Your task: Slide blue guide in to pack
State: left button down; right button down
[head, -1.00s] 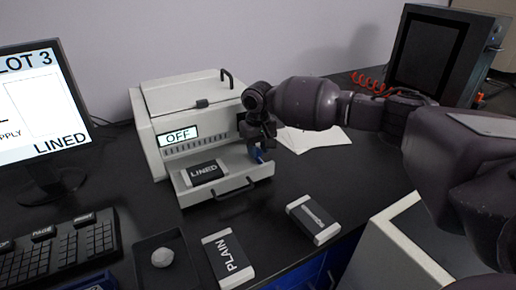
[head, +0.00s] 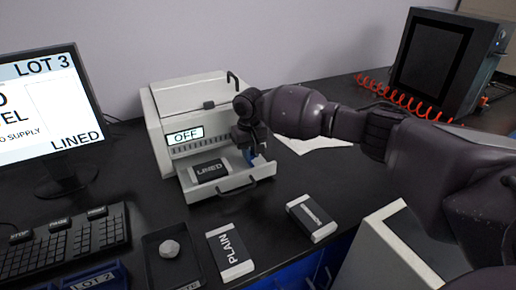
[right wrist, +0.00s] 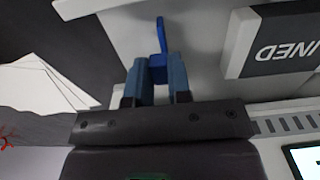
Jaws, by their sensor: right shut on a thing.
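The blue guide (right wrist: 160,42) stands in the open drawer tray (head: 243,184) of the white machine. In the right wrist view my right gripper (right wrist: 158,68) is shut on the guide's blue tab. In the head view the right gripper (head: 253,150) reaches down at the right side of the tray. The black-and-white pack marked LINED (head: 210,171) lies in the tray, left of the gripper. It also shows at the right of the right wrist view (right wrist: 280,45), with a gap between it and the guide. My left gripper is not in view.
The machine (head: 190,105) has a display reading OFF. A PLAIN pack (head: 230,252) and another dark pack (head: 312,218) lie in front. A small dark tray (head: 172,270) holds a grey lump. A monitor (head: 35,105) and keyboard (head: 70,240) are left. Paper sheets (head: 312,143) lie behind the arm.

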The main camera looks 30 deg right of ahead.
dwell(0.3)
jog(key=c, duration=1.3)
grip_release()
jog(key=shift+o, duration=1.3)
jog(key=shift+r, duration=0.45)
notch_tip(320, 180, up, 10)
jog(key=p, duration=0.2)
